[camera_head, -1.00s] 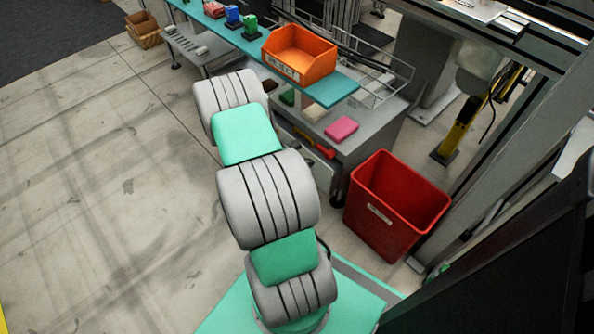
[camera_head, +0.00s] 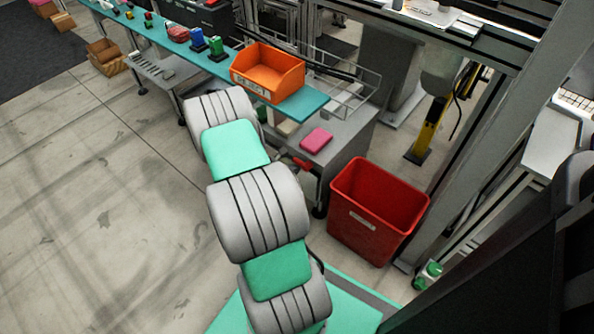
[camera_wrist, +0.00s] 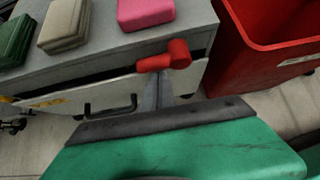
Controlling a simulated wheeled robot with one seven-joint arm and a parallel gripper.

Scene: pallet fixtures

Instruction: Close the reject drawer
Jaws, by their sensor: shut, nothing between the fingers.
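In the wrist view, the grey cabinet's front (camera_wrist: 60,98) has a black bar handle (camera_wrist: 110,106) and a yellow mark, probably the reject drawer. A dark gap runs below the cabinet top. I cannot tell how far the drawer stands out. A red knob-like piece (camera_wrist: 165,58) projects at the front edge. My gripper (camera_wrist: 160,80) is shut and empty, its narrow grey fingers pointing at the red piece; whether they touch it is unclear. In the head view my arm hides most of the drawer front and my gripper.
Green, beige and pink (camera_wrist: 146,12) blocks lie on the cabinet top. A red bin (camera_head: 375,212) stands close to the right. An orange tray marked REJECT (camera_head: 268,72) sits on the teal shelf (camera_head: 302,104) above. Floor at left is open.

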